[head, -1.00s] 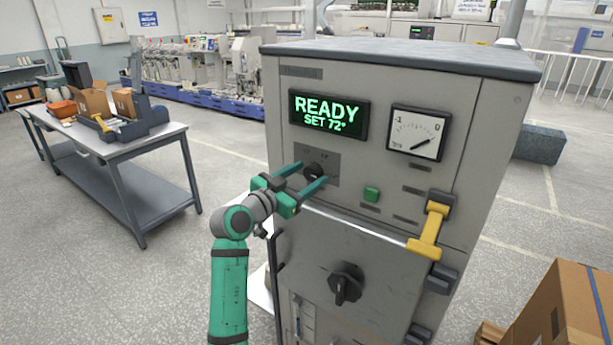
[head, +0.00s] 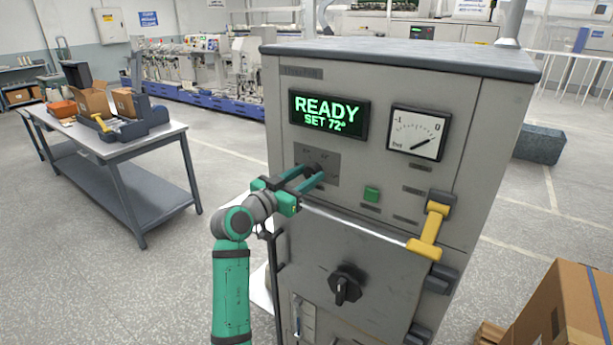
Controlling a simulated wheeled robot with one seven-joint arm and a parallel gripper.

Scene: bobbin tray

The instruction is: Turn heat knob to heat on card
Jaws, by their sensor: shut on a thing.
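The heat knob (head: 311,170) is a small black knob on a dark plate at the left of the grey cabinet's front panel. My green gripper (head: 313,177) is shut on it, with its fingers around the knob and hiding part of it. The marks on the plate (head: 332,160) are too small to read. The display (head: 328,115) above shows "READY SET 72°" in green. No card with a heat setting can be made out.
The cabinet (head: 390,215) also carries a dial gauge (head: 417,133), a green button (head: 371,194), a yellow handle (head: 428,232) and a large lower black knob (head: 346,285). A table with boxes (head: 70,137) stands left; a cardboard box (head: 565,310) stands lower right.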

